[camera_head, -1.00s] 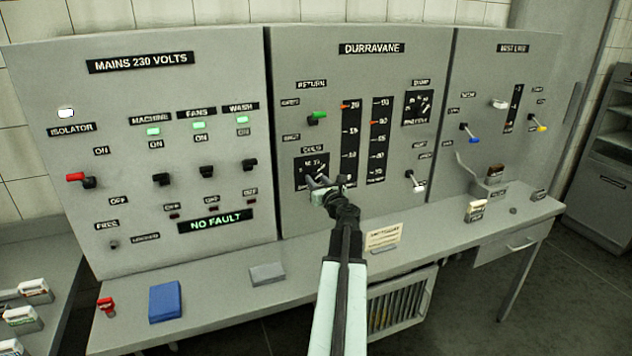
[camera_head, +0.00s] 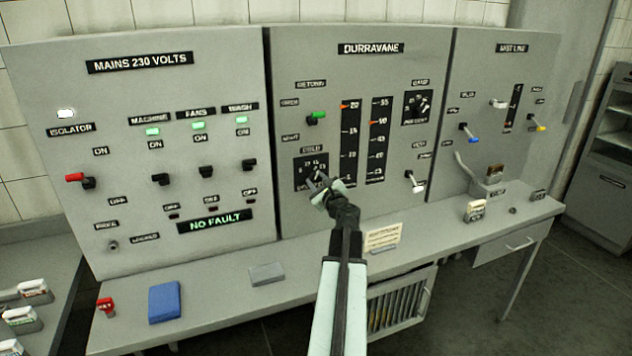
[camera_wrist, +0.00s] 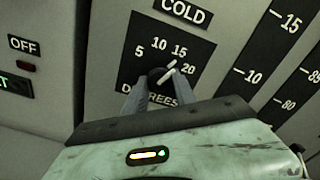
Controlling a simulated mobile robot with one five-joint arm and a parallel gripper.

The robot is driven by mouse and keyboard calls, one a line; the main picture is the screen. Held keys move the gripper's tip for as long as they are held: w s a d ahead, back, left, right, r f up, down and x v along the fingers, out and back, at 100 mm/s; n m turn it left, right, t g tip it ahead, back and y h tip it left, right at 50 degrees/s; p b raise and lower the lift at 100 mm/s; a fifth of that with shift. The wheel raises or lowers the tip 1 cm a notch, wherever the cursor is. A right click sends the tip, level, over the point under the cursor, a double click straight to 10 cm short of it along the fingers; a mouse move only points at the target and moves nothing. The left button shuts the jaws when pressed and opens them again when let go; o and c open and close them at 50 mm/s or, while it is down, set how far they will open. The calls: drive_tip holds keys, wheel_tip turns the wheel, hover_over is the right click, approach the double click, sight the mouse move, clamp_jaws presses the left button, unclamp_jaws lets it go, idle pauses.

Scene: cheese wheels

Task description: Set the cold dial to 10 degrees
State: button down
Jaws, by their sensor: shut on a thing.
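The cold dial is a small dark knob (camera_wrist: 158,75) on a black plate (camera_wrist: 128,72) marked 5, 10, 15 and 20 in the wrist view. A white pointer mark (camera_wrist: 171,65) on it slants to the upper right, roughly towards the space between 15 and 20. My gripper (camera_wrist: 155,86) is shut on the knob, with a grey finger on each side. The fingers cover part of the knob and the plate's lower lettering. In the head view my gripper (camera_head: 317,184) is at the cold plate (camera_head: 301,170), hiding most of the knob.
Vertical scales with orange pointers (camera_head: 345,106) stand right of the dial. A green-handled lever (camera_head: 318,115) is above it, and a white-tipped lever (camera_head: 417,187) is to the right. The desk below holds a blue book (camera_head: 165,301) and a grey block (camera_head: 267,274).

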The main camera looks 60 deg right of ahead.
drive_tip(key=n, duration=0.4)
drive_tip(key=shift+w+r+n, duration=0.1)
drive_tip(key=shift+n, duration=2.5)
drive_tip(key=c, duration=1)
unclamp_jaws()
drive_tip(key=shift+c, duration=0.2)
drive_tip(key=v, duration=0.7)
drive_tip(key=shift+s+a, duration=0.25)
drive_tip(key=shift+s, duration=0.05)
